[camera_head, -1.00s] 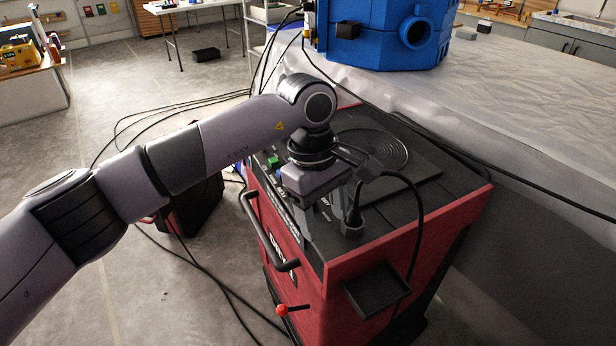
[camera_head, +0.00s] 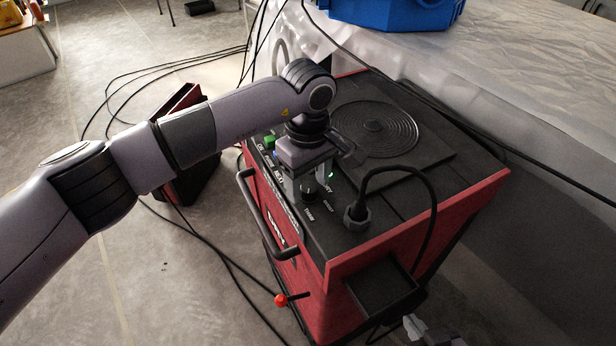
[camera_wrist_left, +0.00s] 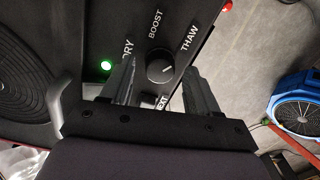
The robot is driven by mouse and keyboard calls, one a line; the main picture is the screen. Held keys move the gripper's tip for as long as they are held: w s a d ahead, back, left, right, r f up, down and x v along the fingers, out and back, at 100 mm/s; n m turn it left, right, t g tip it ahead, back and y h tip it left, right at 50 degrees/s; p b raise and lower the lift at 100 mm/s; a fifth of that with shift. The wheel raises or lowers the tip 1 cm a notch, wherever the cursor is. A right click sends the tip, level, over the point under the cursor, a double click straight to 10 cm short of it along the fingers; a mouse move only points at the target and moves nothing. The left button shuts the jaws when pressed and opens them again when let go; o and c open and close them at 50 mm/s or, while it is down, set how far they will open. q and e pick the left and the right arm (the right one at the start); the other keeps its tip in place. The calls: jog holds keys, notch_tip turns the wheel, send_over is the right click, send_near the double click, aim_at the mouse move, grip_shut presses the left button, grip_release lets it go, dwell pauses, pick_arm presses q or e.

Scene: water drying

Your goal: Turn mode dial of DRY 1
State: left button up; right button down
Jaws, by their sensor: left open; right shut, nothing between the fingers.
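The mode dial is a round black knob with a white mark, clearest in the left wrist view (camera_wrist_left: 160,67). DRY, BOOST and THAW are printed around it; the mark seems to point toward the THAW side. The dial also shows in the head view (camera_head: 309,189) on the top panel of the red and black machine (camera_head: 400,230). My left gripper (camera_head: 312,194) points down at the panel, open, with its fingers (camera_wrist_left: 160,85) on either side of the dial. Contact cannot be told. The tip of my right gripper (camera_head: 413,327) shows at the bottom edge.
A green light (camera_wrist_left: 106,65) glows beside DRY. A black plug with a thick cable (camera_head: 357,214) stands close right of my left gripper. A handle (camera_head: 262,215) runs along the machine's side, and a small black tray (camera_head: 383,287) juts from its front. Cables lie on the floor.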

pick_arm(q)
jog(key=shift+f, duration=0.25)
jog(key=c, duration=1)
jog(key=shift+c, duration=0.2)
